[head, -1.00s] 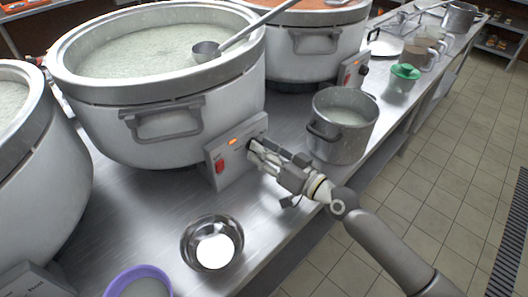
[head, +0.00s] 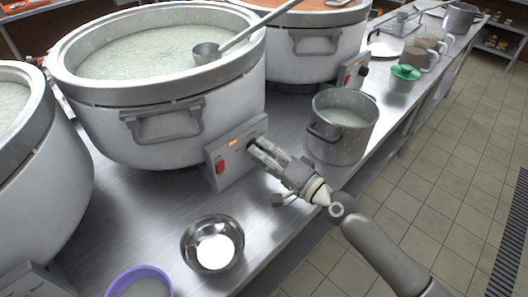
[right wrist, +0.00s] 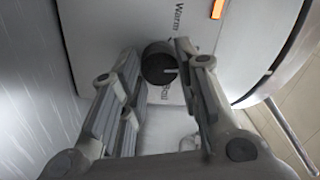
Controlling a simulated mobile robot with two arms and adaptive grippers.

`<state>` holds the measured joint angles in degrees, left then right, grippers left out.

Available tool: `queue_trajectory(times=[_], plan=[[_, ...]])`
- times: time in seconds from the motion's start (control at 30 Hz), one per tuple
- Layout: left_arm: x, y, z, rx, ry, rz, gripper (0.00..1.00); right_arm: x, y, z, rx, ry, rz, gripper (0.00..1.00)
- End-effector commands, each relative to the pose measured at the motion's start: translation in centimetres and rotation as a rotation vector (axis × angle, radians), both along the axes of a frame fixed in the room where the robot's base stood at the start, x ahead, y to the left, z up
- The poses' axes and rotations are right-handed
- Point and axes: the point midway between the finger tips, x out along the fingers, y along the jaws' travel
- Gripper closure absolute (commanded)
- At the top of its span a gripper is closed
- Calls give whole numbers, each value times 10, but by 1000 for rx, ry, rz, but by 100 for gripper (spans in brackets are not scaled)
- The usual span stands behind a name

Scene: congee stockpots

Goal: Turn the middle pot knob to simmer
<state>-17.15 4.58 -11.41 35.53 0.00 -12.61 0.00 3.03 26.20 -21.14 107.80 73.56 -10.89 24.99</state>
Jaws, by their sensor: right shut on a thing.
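The middle pot (head: 160,85) is a large white stockpot of pale congee with a ladle (head: 215,48) across its rim. Its control box (head: 222,160) has a red switch and a lit orange lamp. My right gripper (head: 254,145) is at the face of this box and covers most of the knob. In the right wrist view the dark round knob (right wrist: 159,63) sits between the fingertips of my right gripper (right wrist: 155,55), which is shut on it. The words "Warm" and "Boil" show beside the knob; a simmer mark is not visible. My left gripper is not in view.
A small steel pot (head: 342,125) stands close to the right of my right gripper. A steel bowl (head: 212,243) and a purple-rimmed bowl (head: 139,283) are in front. Other stockpots stand at left (head: 30,170) and behind (head: 315,50). The counter's front edge runs below my right arm.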

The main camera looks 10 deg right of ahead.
Motion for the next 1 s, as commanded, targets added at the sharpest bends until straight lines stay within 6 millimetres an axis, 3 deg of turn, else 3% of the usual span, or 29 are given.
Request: queue_trajectory(times=[0.8, 0.83, 1.0], plan=[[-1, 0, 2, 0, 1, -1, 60, 0, 0, 0, 101, 66, -1, 93], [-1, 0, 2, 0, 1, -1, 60, 0, 0, 0, 101, 66, -1, 67], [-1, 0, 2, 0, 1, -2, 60, 0, 0, 0, 101, 66, -1, 47]])
